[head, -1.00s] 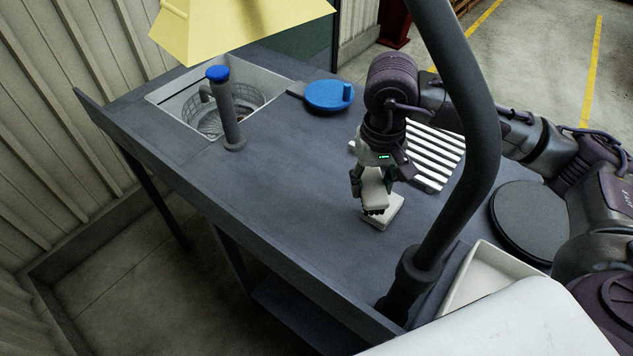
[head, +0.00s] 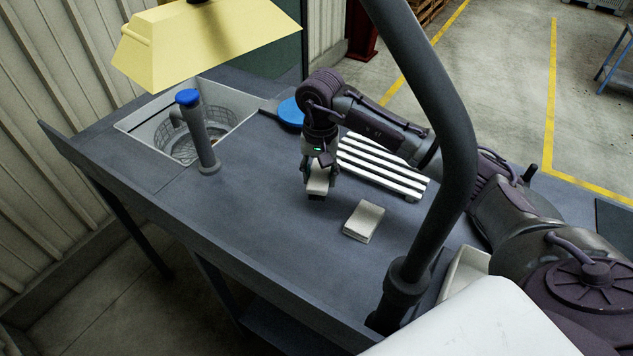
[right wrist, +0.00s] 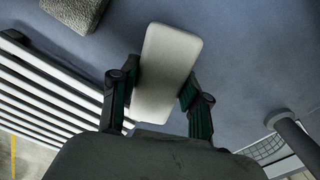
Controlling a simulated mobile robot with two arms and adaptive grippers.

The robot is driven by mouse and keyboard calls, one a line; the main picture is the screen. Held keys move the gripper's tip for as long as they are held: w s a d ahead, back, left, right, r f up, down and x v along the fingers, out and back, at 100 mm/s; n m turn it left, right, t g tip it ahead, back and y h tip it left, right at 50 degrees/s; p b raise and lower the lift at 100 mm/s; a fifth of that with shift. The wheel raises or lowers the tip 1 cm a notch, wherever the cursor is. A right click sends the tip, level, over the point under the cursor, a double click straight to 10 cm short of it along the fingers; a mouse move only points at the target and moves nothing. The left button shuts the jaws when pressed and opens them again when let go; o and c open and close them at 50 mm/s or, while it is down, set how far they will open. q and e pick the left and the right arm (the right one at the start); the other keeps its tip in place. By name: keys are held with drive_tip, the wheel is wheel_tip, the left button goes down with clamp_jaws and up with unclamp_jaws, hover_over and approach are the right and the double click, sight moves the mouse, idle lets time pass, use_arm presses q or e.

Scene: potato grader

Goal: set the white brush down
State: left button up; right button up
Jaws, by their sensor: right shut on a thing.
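The white brush (head: 317,184) is in my right gripper (head: 320,176), over the dark grey worktop (head: 240,215) in the head view. Its dark bristles point down, close above the worktop; I cannot tell whether they touch it. In the right wrist view the brush (right wrist: 168,72) shows as a pale rounded block between the two fingers of the gripper (right wrist: 160,92), which are shut on it. My left gripper is not in view.
A pale block (head: 364,222) lies on the worktop to the right of the brush. A white slatted rack (head: 385,168) stands behind it. A sink (head: 230,125) with a blue-capped tap (head: 197,130) is at the back left. A dark post (head: 435,190) rises at right. The worktop's left part is clear.

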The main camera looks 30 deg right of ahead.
drive_tip(key=shift+w+a+f, duration=0.2)
drive_tip(key=shift+a+f, duration=0.05)
drive_tip(key=shift+f, duration=0.25)
wheel_tip(320, 180, down, 2)
drive_tip(key=shift+f+p, duration=0.25)
drive_tip(key=shift+p, duration=0.5)
drive_tip(key=shift+f, duration=0.5)
drive_tip(key=shift+f+b, duration=0.25)
drive_tip(key=shift+b, duration=0.05)
drive_tip(key=o, duration=1.1)
drive_tip(key=shift+r, duration=0.1)
